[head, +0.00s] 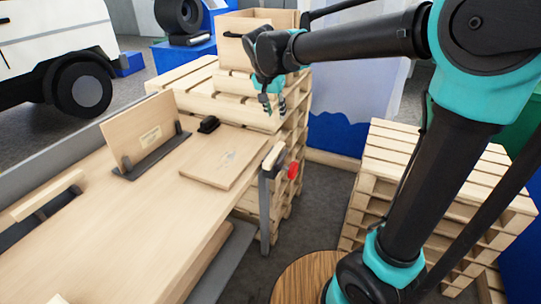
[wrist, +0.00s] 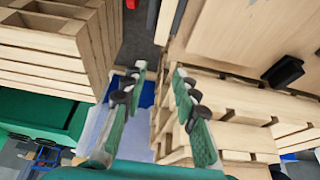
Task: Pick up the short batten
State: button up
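I cannot tell for certain which piece is the short batten. One light wooden strip (head: 46,196) rests tilted in a dark holder at the left of the bench. Another short light wooden piece (head: 273,155) sits at the bench's right end, beside a metal leg. My gripper (head: 274,106) hangs above the pallet stack behind the bench's far right corner, away from both pieces. In the wrist view my gripper (wrist: 160,69) has its fingers apart with nothing between them.
The workbench (head: 130,220) carries an upright labelled board (head: 141,132), a flat board (head: 222,162) and a black block (head: 208,124). A pallet stack (head: 225,103) holds a wooden box (head: 240,38). Another pallet stack (head: 425,160) stands right. Grey floor (head: 310,205) lies between.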

aim_at(281, 143)
jog(key=x, duration=1.7)
jog(key=shift+s+f, duration=0.1)
jog(key=shift+f, duration=0.1)
grip_shut()
